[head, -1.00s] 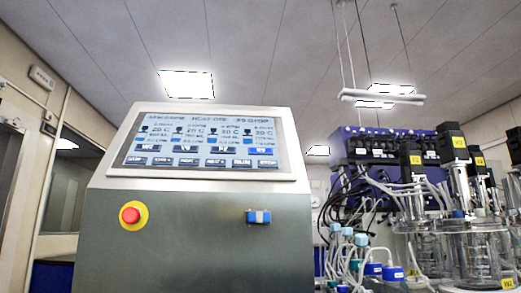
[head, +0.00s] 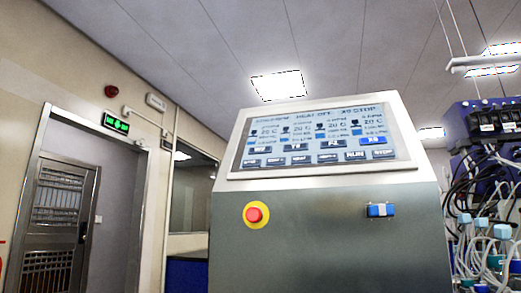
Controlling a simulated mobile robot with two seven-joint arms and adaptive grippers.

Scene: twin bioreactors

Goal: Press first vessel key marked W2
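The control cabinet's touch screen (head: 318,138) shows in the head view, right of the middle, on a sloped grey panel. It has a row of vessel keys under several vessel read-outs. The first vessel key (head: 257,152) is the dark blue one at the left end of this row; its mark is too blurred to read for sure. The last key (head: 376,139) at the right end is a brighter blue. Neither of my grippers is in view, and nothing touches the screen.
A red emergency button (head: 256,214) on a yellow ring and a blue switch (head: 380,210) sit on the cabinet front (head: 325,250). Tubing and a blue pump unit (head: 490,122) stand at the right. A door (head: 65,215) is at the left.

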